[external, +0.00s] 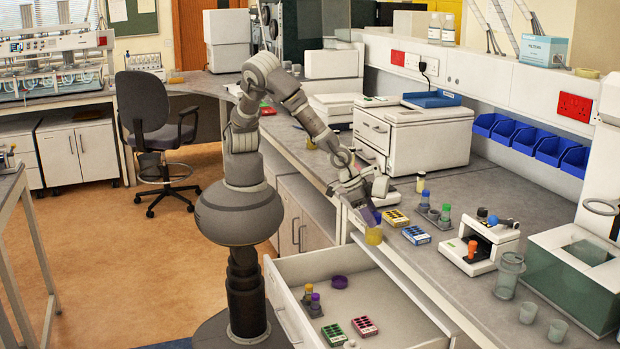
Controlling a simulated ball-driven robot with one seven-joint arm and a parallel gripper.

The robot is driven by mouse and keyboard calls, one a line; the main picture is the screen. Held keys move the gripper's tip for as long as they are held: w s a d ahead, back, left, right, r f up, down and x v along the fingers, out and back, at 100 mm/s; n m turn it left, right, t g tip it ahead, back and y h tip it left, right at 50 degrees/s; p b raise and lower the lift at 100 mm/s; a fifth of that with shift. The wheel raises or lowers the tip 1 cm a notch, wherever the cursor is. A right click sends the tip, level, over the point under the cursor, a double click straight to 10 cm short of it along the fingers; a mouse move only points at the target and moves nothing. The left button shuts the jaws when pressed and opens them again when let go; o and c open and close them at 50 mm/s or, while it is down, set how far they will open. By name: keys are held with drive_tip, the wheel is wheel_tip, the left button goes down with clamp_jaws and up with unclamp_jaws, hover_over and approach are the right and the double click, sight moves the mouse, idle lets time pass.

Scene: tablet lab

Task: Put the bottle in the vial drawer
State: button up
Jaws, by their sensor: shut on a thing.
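My gripper (371,218) is at the front edge of the bench, beside the back right side of the open drawer. It points down and is shut on a small yellow bottle (374,236). The bottle's upper part is hidden by the fingers. I cannot tell its exact height above the bench edge. The vial drawer (386,287) is pulled out below the bench.
A white instrument (480,246) and clear beakers (509,275) stand further right.

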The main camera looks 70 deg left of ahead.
drive_tip(key=s+a+f+n, duration=0.1)
drive_tip(key=s+a+f, duration=0.1)
drive_tip(key=f, duration=0.4)
drive_tip(key=s+a+f+b, duration=0.1)
drive_tip(key=s+a+f, duration=0.2)
drive_tip(key=f, duration=0.4)
drive_tip(key=s+a+f+n+y, duration=0.1)
drive_tip(key=s+a+f, duration=0.1)
drive_tip(key=f, duration=0.4)
drive_tip(key=shift+s+a+f+n+t, duration=0.25)
drive_tip(key=shift+s+a+n+t, duration=0.1)
drive_tip(key=shift+a+t, duration=0.1)
drive_tip(key=f+b, duration=0.1)
drive_tip(key=f, duration=0.1)
drive_tip(key=f+b, duration=0.1)
drive_tip(key=f, duration=0.1)
drive_tip(key=f+b, duration=0.1)
drive_tip(key=f, duration=0.1)
drive_tip(key=shift+s+a+f, duration=0.2)
drive_tip(key=shift+s, duration=0.1)
clamp_jaws()
wheel_tip(320, 180, down, 4)
drive_tip(key=shift+f+b, duration=0.2)
drive_tip(key=shift+b, duration=0.7)
drive_tip(key=shift+r, duration=0.1)
drive_tip(key=o, duration=1.2)
unclamp_jaws()
